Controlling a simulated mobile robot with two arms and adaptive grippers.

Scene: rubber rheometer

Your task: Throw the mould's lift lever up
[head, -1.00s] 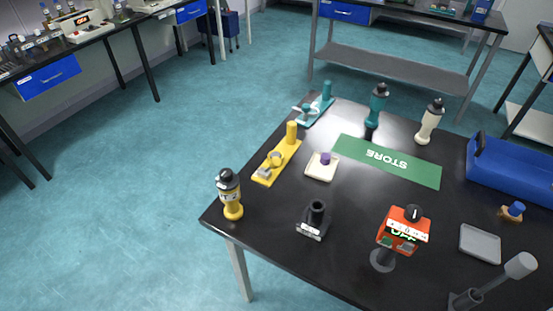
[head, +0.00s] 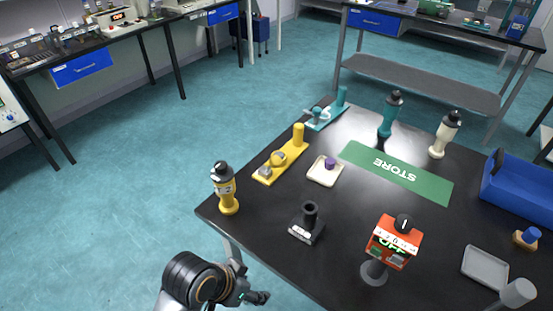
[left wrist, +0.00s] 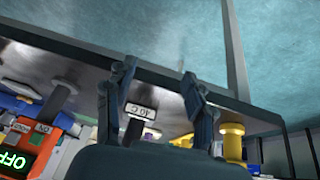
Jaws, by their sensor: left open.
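A lever with a grey cylindrical handle (head: 515,293) stands at the lower right of the table in the head view. Its base is cut off by the frame edge, and I cannot tell for sure whether it is the mould's lift lever. A black block with an upright tube (head: 307,223) stands near the front edge; a block labelled 40 C (left wrist: 141,110) shows between my fingers in the left wrist view. My left gripper (head: 262,298) is open and empty, off the table's front edge; its two fingers (left wrist: 156,82) also show in the left wrist view. My right gripper is out of view.
The black table (head: 325,265) also holds an orange switch box (head: 392,245), a yellow bottle (head: 226,192), a yellow fixture (head: 280,163), a grey tray (head: 485,268), a blue bin (head: 520,195) and a green STORE mat (head: 397,172). Bare tabletop lies between block and switch box.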

